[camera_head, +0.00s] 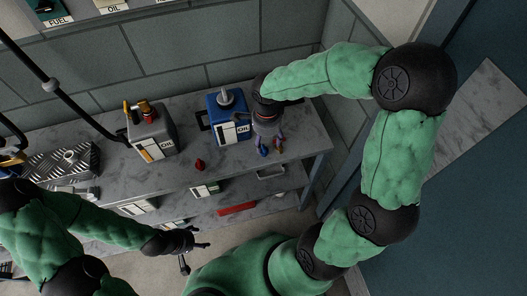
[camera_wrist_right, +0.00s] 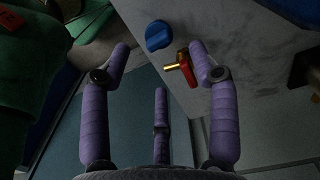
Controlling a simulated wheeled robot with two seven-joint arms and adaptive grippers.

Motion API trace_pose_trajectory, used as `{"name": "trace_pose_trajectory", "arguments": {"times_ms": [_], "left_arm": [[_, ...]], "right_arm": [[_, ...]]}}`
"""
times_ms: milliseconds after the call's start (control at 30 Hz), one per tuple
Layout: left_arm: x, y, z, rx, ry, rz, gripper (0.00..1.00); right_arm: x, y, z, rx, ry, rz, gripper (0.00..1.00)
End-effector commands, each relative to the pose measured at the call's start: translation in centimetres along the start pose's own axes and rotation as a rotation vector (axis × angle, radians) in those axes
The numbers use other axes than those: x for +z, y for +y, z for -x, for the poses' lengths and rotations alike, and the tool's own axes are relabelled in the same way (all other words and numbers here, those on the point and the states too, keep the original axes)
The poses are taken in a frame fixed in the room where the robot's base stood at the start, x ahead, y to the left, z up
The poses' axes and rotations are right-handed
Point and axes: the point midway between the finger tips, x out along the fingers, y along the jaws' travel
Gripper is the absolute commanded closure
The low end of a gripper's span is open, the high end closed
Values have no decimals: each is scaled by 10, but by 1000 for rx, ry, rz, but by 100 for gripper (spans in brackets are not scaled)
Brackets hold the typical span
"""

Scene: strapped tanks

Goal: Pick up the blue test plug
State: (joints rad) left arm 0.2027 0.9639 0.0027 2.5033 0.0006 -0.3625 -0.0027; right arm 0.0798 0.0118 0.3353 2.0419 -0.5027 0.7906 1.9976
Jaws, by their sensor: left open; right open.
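The blue test plug (camera_head: 263,152) lies on the grey workbench (camera_head: 180,188), right of the blue tank. It shows clearly in the right wrist view (camera_wrist_right: 158,36), beyond the fingertips, with no finger touching it. A brass fitting with a red handle (camera_wrist_right: 183,67) is beside it, close to one finger; it also shows in the head view (camera_head: 279,148). My right gripper (camera_head: 268,142) is open and empty over the bench, pointing down near the plug. My left gripper (camera_head: 199,248) is open and empty, in front of the bench.
A blue oil tank (camera_head: 222,104) stands left of my right gripper. A grey tank (camera_head: 154,136) with red and brass fittings stands further left. A small red plug (camera_head: 199,164) lies between them nearer the front. Walls close off the back and right.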

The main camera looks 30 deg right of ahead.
Motion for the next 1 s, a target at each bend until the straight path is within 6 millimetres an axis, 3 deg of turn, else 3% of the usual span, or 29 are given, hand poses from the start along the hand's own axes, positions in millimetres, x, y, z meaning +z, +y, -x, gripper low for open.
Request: {"name": "trace_pose_trajectory", "arguments": {"times_ms": [167, 467, 733, 900, 1000], "left_arm": [[0, -2, -6, 0, 0, 0, 33], [-1, -9, -24, 0, 0, 0, 33], [-1, -8, -24, 0, 1, 0, 33], [-1, -8, -24, 0, 1, 0, 33], [-1, -8, -24, 0, 1, 0, 33]], "right_arm": [[2, -1, -12, 0, -1, 0, 39], [8, -4, -51, 1, 0, -1, 39], [8, -4, -52, -2, -1, -1, 39], [8, -4, -52, -1, -1, -1, 87], [8, -4, -52, -1, -1, -1, 89]]}}
